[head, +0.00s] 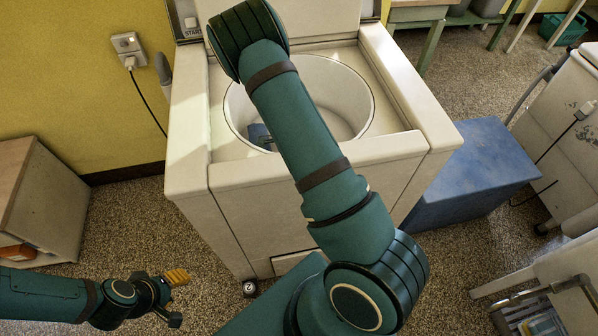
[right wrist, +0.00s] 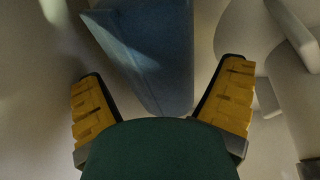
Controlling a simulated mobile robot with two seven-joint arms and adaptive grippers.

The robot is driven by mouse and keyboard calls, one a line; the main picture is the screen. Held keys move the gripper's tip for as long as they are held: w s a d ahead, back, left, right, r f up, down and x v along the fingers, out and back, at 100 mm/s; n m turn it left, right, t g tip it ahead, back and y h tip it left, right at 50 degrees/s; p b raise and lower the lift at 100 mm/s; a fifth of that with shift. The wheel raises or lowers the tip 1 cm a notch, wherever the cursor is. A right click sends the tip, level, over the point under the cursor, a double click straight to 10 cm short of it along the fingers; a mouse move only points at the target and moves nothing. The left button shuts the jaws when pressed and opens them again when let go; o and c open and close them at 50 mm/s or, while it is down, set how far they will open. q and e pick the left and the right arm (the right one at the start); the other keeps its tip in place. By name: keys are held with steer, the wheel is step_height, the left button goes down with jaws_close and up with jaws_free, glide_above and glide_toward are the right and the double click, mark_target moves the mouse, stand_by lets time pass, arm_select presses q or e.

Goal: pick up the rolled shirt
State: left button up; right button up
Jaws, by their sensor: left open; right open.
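A white washer (head: 300,180) stands in the middle of the head view with its round tub (head: 345,95) open at the top. A dark blue piece, probably the rolled shirt (head: 258,134), shows low in the tub, partly hidden by my right arm. In the right wrist view, the blue shirt (right wrist: 150,40) lies ahead of and between the fingers. My right gripper (right wrist: 160,82) is open, with yellow pads on either side and nothing clearly held. It is hidden in the head view. My left gripper (head: 180,298) is open and empty over the floor, left of the washer.
Pale curved shapes (right wrist: 285,80) lie to the right in the right wrist view. A blue box (head: 475,170) stands right of the washer. A wooden-topped cabinet (head: 45,205) is at the left, below a wall outlet (head: 128,45). Speckled floor is free between cabinet and washer.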

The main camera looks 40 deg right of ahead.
steer(key=x, duration=0.3)
steer(key=shift+f+b, duration=0.3)
steer(key=shift+b, duration=0.1)
steer(key=shift+w+r, duration=0.1)
steer(key=c, duration=1.1)
steer(key=shift+c, duration=0.2)
